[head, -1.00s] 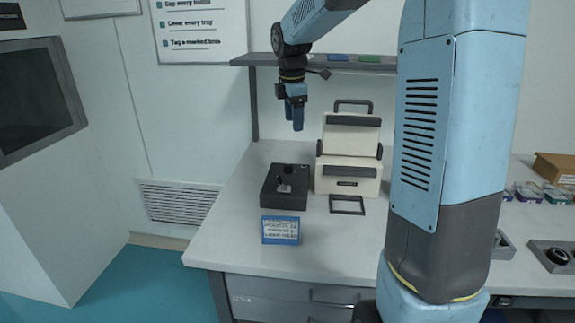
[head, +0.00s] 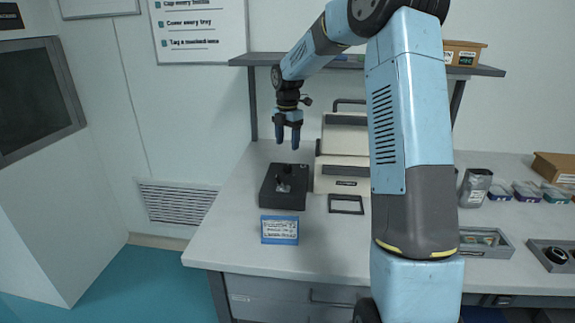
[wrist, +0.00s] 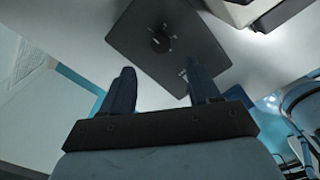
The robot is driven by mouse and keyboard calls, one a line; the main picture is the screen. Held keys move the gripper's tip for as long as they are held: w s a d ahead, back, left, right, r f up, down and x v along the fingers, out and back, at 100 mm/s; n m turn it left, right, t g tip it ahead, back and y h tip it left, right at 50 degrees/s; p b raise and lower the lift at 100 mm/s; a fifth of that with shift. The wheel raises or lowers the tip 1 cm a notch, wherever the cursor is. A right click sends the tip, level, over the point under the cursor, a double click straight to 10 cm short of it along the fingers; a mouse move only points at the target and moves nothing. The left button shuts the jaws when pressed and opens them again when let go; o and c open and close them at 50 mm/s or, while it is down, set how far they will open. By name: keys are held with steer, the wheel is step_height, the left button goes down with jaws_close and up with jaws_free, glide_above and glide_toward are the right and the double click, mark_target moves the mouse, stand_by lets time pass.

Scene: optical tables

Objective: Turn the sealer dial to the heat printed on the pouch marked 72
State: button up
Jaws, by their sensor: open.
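A dark control box (head: 265,199) with a dial and a small switch-like part stands on the bench. The dial (wrist: 160,42) shows on its top in the wrist view, with marks around it too small to read. The cream sealer (head: 335,183) stands just right of the box, partly behind my arm. My gripper (head: 288,146) is open and empty, pointing down above the box and apart from it. Its fingers (wrist: 160,68) also show in the wrist view. A grey pouch (head: 474,187) stands at the right; I cannot read any number on it.
A blue-framed card (head: 280,230) with unreadable text stands in front of the box. A dark frame (head: 346,204) lies before the sealer. A shelf (head: 262,59) runs behind. Trays (head: 487,252) and several small packs lie right. The left front bench is clear.

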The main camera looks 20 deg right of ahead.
mark_target(287, 166)
step_height(287, 166, down, 10)
steer(key=shift+r, duration=0.25)
stand_by(0.3)
steer(key=c, duration=1)
